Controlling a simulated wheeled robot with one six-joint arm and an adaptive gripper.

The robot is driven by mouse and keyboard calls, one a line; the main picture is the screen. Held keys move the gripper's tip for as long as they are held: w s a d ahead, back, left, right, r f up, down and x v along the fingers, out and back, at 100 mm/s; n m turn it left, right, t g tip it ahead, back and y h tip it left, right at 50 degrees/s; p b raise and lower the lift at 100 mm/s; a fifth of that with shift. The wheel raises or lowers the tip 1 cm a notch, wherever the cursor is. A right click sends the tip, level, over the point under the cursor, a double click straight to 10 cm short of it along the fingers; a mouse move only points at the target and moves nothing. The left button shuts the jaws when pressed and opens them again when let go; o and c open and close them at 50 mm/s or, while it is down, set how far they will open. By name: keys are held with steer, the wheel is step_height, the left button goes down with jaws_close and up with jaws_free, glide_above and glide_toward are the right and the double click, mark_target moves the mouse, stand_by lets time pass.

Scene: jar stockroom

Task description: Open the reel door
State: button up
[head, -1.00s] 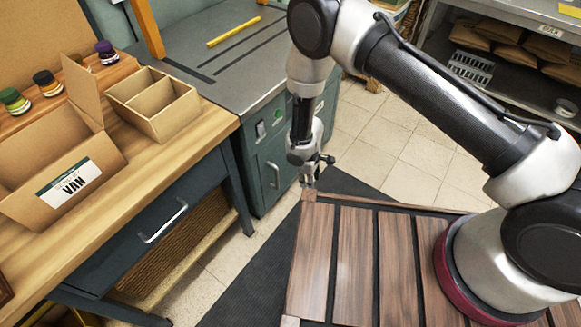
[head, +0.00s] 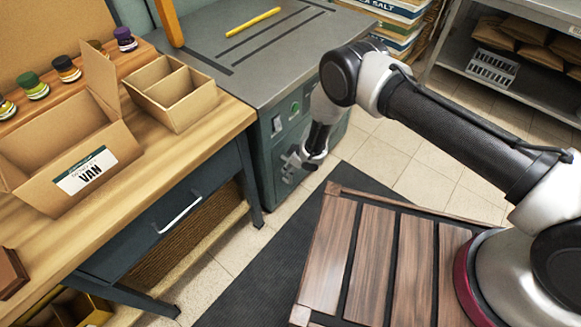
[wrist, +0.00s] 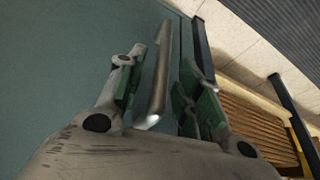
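The reel door is the dark green-grey front of the metal cabinet (head: 272,165), below its grey worktop; it fills the left of the wrist view (wrist: 60,70). The door looks shut. Its metal bar handle (wrist: 160,75) shows in the wrist view between my two fingers. In the head view my gripper (head: 291,162) is at the door front and hides the handle. In the wrist view my gripper (wrist: 162,95) is open, with one finger on each side of the handle and a gap visible beside it.
A wooden bench (head: 215,120) with a drawer, cardboard boxes and several jars stands left of the cabinet. A slatted wooden surface (head: 365,255) is in front, over a dark mat (head: 265,275). Tiled floor lies clear to the right. A yellow stick (head: 253,22) lies on the worktop.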

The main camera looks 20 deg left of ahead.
steer(key=shift+a+f, duration=0.15)
jaws_close()
